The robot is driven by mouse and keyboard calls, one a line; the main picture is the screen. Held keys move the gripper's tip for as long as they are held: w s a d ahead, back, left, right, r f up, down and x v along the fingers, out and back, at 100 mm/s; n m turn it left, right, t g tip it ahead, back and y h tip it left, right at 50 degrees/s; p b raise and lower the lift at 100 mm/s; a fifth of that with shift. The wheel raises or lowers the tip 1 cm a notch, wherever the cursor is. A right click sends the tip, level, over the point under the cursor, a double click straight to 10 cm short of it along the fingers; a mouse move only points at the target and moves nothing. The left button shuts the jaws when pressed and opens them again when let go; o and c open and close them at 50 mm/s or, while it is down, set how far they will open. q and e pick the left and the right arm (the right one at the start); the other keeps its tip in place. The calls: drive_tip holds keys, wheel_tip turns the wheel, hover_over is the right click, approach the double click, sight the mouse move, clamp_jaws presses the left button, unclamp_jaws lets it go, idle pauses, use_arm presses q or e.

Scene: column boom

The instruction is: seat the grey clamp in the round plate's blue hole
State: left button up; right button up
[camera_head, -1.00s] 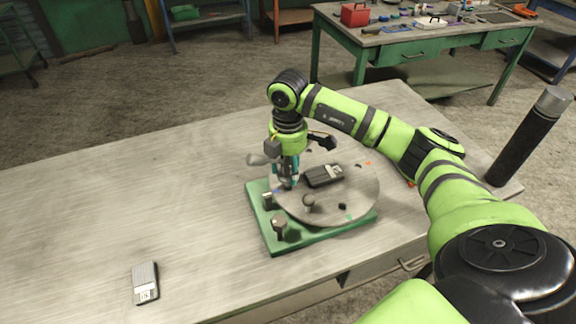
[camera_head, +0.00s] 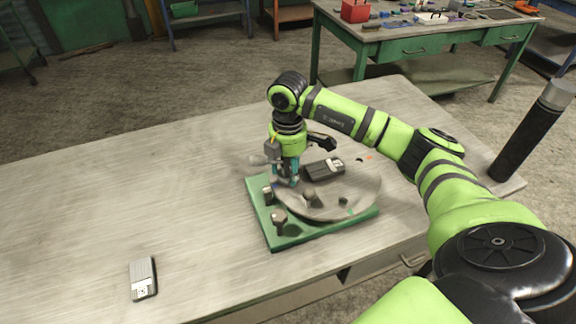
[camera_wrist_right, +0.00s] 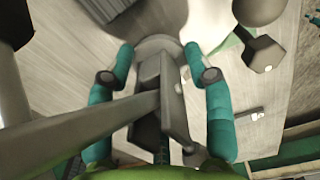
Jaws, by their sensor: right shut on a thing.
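The round plate (camera_head: 330,207) is grey and lies on a green square base (camera_head: 290,236) on the table. My right gripper (camera_head: 287,180) points down over the plate's left edge. In the right wrist view, its two teal fingers (camera_wrist_right: 163,75) are shut on the grey clamp (camera_wrist_right: 160,45), whose rounded grey end shows between the fingertips. A long grey bar and dark blocks cover part of that view. I cannot make out the blue hole; the gripper hides that side of the plate. I cannot tell whether the clamp touches the plate. My left gripper is not in view.
A dark labelled box (camera_head: 323,169) lies on the plate, with a grey knob (camera_head: 311,198) near it. A grey post (camera_head: 279,221) stands on the base's front left. A similar labelled box (camera_head: 143,278) lies at the table's front left. The table's left side is mostly clear.

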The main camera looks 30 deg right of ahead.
drive_tip(key=shift+f+b, duration=0.65)
drive_tip(key=shift+f, duration=0.35)
drive_tip(key=shift+w, duration=0.1)
drive_tip(key=o, duration=0.9)
drive_tip(key=shift+r, duration=0.1)
drive_tip(key=shift+r+p, duration=2.9)
drive_tip(key=shift+r, duration=0.8)
